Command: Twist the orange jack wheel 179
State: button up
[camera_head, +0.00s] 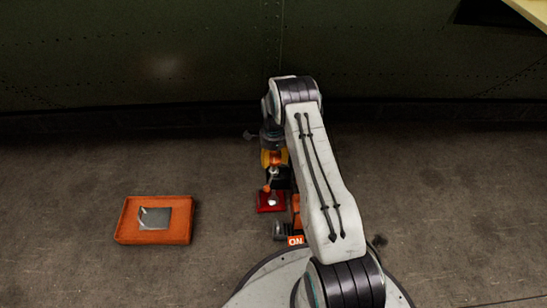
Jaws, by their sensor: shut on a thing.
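My gripper (273,170) hangs down from the end of my arm, above a small jack with a red square base (270,208) on the floor. It is shut on the jack's orange wheel (267,188), of which only a small part shows beside the fingers. The fingers and the far side of the wheel are mostly hidden, so the exact grip is hard to see. The jack stands near the front of my base.
An orange tray (124,232) with a grey metal plate (155,218) lies on the floor at the left. The dark green riveted fuselage (160,60) spans the back. A pale yellow panel (535,10) juts in at the top right. Floor on both sides is mostly clear.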

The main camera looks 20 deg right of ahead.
aim_at(275, 156)
jog(key=shift+w+d, duration=0.1)
jog(key=shift+d, duration=0.1)
jog(key=o, duration=0.9)
jog(key=shift+o, duration=1.4)
jog(key=shift+r, duration=3.75)
